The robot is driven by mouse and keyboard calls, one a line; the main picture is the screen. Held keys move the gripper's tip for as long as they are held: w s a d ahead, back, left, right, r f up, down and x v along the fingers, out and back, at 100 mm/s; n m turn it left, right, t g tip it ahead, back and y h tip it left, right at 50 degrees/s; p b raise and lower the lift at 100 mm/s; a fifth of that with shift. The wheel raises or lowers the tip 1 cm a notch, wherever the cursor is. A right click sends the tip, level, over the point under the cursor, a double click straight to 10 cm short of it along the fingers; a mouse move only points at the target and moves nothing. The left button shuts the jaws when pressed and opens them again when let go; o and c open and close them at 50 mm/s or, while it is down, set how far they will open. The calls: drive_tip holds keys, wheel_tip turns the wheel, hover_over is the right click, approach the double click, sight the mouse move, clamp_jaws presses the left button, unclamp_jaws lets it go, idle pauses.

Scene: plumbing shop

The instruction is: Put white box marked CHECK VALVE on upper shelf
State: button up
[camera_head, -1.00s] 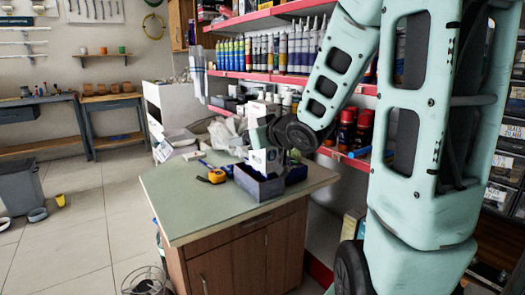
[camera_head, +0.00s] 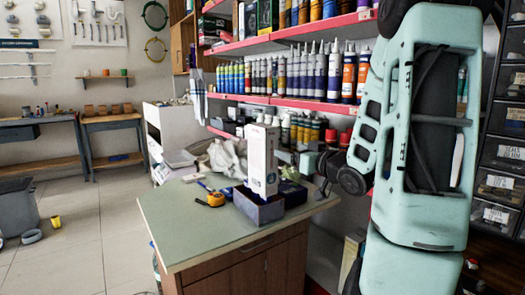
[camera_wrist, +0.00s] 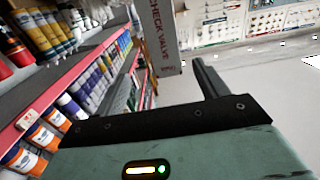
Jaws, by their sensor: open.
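The white box marked CHECK VALVE (camera_head: 262,160) stands upright in a grey-blue open bin (camera_head: 259,211) on the green-topped counter. In the wrist view the box (camera_wrist: 162,35) shows its red lettering beyond and between my two spread fingers. My gripper (camera_head: 308,162) is open and empty, just right of the box in the head view. Whether a finger touches the box cannot be told. The bin hides the box's bottom. The upper red-edged shelf (camera_head: 300,30) is above and behind the counter, with cans and boxes on it.
A lower red-edged shelf (camera_head: 290,102) holds rows of tubes. A yellow tape measure (camera_head: 211,199) lies left of the bin on the counter (camera_head: 180,228). Crumpled white plastic (camera_head: 226,158) lies behind. The counter's left front is clear.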

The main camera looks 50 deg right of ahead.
sight(273, 145)
drive_tip(key=p+x, duration=0.7)
drive_tip(key=x, duration=0.2)
drive_tip(key=shift+w, duration=0.1)
drive_tip(key=shift+a+p+x, duration=0.15)
drive_tip(key=shift+p+x, duration=0.2)
drive_tip(key=shift+x, duration=1.05)
drive_tip(key=shift+a+p+x, duration=0.15)
drive_tip(key=shift+p+x, duration=0.15)
drive_tip(key=shift+x, duration=1.05)
drive_tip(key=shift+f, duration=0.15)
clamp_jaws()
